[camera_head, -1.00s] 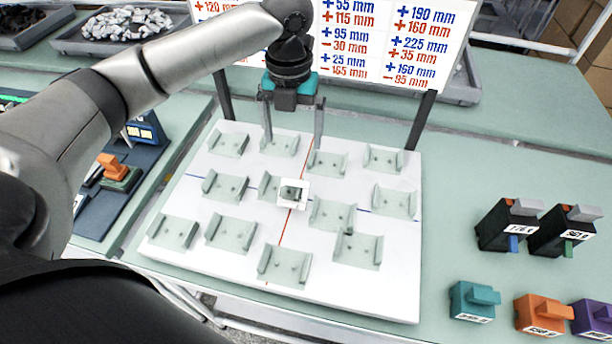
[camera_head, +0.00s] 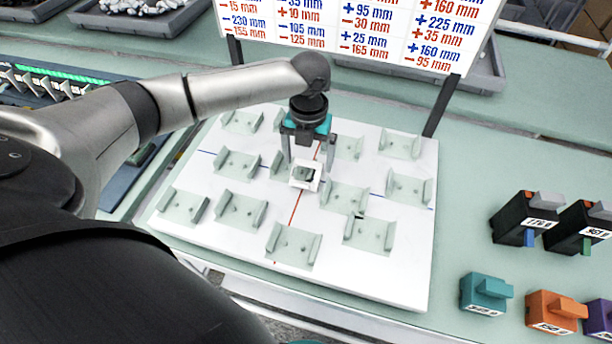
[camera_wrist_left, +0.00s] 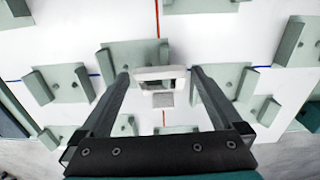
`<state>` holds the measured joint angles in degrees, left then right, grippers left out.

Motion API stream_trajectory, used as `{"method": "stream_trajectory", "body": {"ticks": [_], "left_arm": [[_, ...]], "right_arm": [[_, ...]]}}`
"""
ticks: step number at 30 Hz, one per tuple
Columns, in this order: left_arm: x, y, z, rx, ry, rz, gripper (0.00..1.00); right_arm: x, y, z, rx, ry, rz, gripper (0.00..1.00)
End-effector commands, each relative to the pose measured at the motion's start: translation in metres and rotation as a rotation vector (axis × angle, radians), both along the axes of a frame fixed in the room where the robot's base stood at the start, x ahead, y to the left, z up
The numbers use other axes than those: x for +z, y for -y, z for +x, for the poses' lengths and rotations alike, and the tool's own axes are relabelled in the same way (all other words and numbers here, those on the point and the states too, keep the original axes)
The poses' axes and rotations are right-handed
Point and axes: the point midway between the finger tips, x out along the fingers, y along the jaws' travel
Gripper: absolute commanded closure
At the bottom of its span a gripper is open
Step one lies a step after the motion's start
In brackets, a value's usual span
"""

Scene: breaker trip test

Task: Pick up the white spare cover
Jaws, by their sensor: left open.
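The white spare cover (camera_head: 306,174) sits near the middle of the white board (camera_head: 385,281), where the red and blue lines cross. It looks like a small white frame with a dark opening, beside or on one of the pale green holders. My left gripper (camera_head: 306,166) is above it, pointing down, with its two fingers spread. In the left wrist view the cover (camera_wrist_left: 161,75) lies between the fingers of the open gripper (camera_wrist_left: 160,72), with a gap on each side. My right gripper is not in view.
Several pale green holders (camera_head: 344,196) stand over the board around the cover. A sign (camera_head: 376,30) with number offsets stands behind on dark posts. Black breakers (camera_head: 524,218) and teal and orange blocks (camera_head: 486,294) sit on the table at right.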

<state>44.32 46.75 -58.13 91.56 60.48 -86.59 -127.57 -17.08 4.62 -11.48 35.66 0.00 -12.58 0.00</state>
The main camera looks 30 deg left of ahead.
Motion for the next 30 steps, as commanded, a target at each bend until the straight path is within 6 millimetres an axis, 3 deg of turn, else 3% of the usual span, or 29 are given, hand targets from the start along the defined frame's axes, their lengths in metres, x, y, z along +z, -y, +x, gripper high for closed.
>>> {"method": "stream_trajectory", "body": {"ticks": [3, 11, 30], "left_arm": [[-0.0127, 0.0003, -0.0002, -0.002, 0.000, 0.001, 0.00], [-0.0145, 0.0001, -0.0002, -0.002, 0.002, 0.001, 0.00], [-0.0140, -0.0001, 0.0000, -0.001, 0.002, 0.001, 0.72]], "right_arm": [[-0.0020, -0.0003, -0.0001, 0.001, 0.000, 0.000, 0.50], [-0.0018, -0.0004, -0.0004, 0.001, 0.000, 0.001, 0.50], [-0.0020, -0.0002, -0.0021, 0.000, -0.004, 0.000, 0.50]]}}
